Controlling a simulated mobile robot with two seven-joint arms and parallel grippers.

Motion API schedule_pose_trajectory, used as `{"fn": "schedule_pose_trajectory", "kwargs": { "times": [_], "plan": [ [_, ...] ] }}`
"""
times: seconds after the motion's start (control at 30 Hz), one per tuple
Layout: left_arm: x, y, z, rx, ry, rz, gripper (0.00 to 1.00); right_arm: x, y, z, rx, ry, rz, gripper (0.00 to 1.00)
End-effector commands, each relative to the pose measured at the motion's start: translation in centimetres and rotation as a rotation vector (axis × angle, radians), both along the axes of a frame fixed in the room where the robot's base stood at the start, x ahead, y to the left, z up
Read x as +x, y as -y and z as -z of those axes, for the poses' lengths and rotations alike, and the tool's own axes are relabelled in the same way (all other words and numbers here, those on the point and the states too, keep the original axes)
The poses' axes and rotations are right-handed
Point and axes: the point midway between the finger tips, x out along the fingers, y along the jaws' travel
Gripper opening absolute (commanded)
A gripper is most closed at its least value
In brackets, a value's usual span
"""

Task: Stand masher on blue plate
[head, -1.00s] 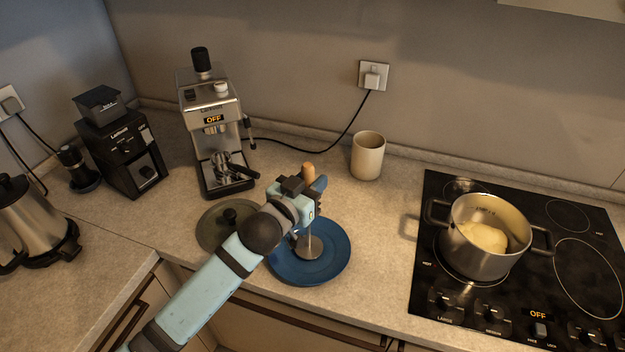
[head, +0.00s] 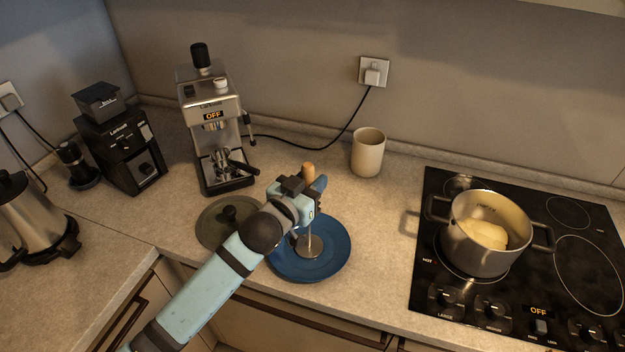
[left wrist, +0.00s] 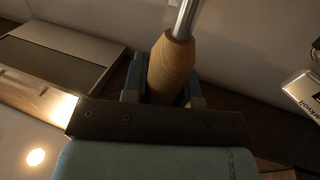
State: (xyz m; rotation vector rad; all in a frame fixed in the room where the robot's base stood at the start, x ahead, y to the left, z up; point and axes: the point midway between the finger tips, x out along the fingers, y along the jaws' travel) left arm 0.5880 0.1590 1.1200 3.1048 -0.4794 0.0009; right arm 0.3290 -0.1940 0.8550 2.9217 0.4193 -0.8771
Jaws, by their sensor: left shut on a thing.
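The masher has a wooden handle (head: 308,170) and a metal shaft with a round metal foot (head: 309,246). It stands upright over the blue plate (head: 335,262), its foot at the plate's middle; whether the foot touches the plate I cannot tell for sure. My left gripper (head: 316,192) is shut on the masher's handle. In the left wrist view the wooden handle (left wrist: 170,68) sits between the two fingers, with the metal shaft (left wrist: 186,18) running out of it. My left arm hides the plate's left side. My right gripper is not in view.
A dark pot lid (head: 215,226) lies left of the plate, partly under my arm. An espresso machine (head: 212,125) stands behind, and a beige cup (head: 367,152) at the back. A pot (head: 480,250) with pale food stands on the black cooktop (head: 430,285) at right.

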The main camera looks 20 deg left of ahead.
Motion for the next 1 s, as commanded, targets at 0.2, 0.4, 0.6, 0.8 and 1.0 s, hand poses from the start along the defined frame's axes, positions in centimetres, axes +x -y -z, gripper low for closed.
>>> {"fn": "schedule_pose_trajectory", "kwargs": {
  "times": [0.2, 0.4, 0.6, 0.8, 1.0],
  "plan": [
    [0.00, 0.00, -0.04, 0.000, 0.001, 0.000, 0.00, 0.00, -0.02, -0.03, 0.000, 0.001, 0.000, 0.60],
    [0.00, 0.00, -0.04, 0.000, 0.001, 0.000, 0.56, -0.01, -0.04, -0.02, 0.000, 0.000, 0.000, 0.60],
    [0.00, 0.00, 0.02, 0.000, 0.000, 0.000, 0.70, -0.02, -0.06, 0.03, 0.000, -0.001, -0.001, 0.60],
    [0.00, 0.00, 0.01, 0.000, 0.000, 0.000, 0.99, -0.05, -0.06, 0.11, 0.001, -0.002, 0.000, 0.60],
    [-0.01, 0.00, 0.00, 0.000, 0.000, 0.000, 0.99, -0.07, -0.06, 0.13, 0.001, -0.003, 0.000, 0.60]
  ]
}}
